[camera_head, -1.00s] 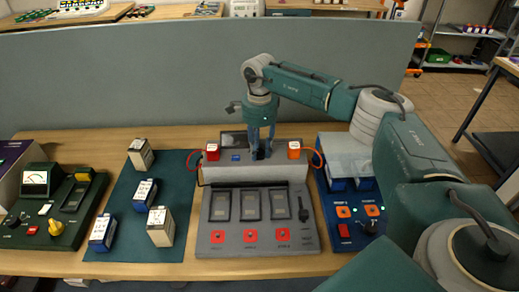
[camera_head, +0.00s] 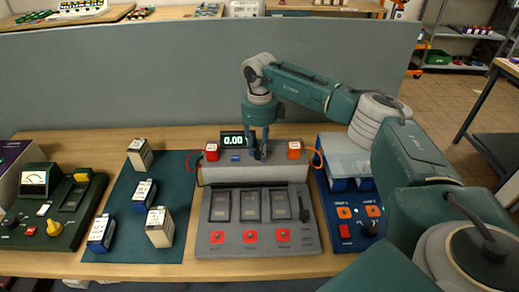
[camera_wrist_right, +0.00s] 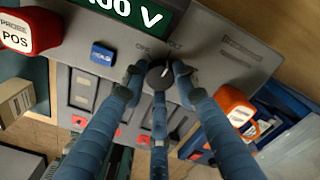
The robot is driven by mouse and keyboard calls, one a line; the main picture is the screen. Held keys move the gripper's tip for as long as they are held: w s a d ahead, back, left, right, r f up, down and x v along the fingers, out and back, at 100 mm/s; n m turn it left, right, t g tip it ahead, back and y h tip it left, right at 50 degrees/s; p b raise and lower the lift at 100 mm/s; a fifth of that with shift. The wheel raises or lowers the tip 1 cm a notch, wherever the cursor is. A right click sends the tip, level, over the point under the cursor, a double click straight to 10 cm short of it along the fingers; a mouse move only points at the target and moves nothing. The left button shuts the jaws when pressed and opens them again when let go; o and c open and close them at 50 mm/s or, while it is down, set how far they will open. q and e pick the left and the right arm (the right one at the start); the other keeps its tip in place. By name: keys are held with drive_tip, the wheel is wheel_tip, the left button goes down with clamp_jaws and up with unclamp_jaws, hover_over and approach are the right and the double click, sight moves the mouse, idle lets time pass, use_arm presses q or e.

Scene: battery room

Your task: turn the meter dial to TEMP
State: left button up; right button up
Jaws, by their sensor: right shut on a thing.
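The meter (camera_head: 222,172) is a grey console at the back middle of the bench. Its lit display (camera_head: 234,140) reads 0.00, and the wrist view shows part of it with a V (camera_wrist_right: 125,12). My right gripper (camera_head: 259,150) comes down from above and is shut on the dark meter dial (camera_wrist_right: 160,76). In the wrist view, its fingers sit around the dial. The dial's white mark points up and slightly right, towards the VOLT label (camera_wrist_right: 175,43); the OFF label (camera_wrist_right: 143,50) is to its left. I cannot read a TEMP label. My left gripper is not in view.
A red probe (camera_head: 212,151) and an orange probe (camera_head: 294,150) flank the dial, with a blue button (camera_wrist_right: 103,55) near it. A three-bay grey unit (camera_head: 250,235) lies in front. Batteries stand on a green mat (camera_head: 180,190) left; a blue device (camera_head: 340,215) is right.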

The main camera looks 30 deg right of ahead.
drive_tip(key=m, duration=0.5)
drive_tip(key=shift+w+d+r+m, duration=0.1)
drive_tip(key=shift+r+m, duration=0.05)
drive_tip(key=shift+m, duration=2.35)
drive_tip(key=o, duration=0.9)
drive_tip(key=shift+c, duration=0.2)
wheel_tip(320, 180, up, 12)
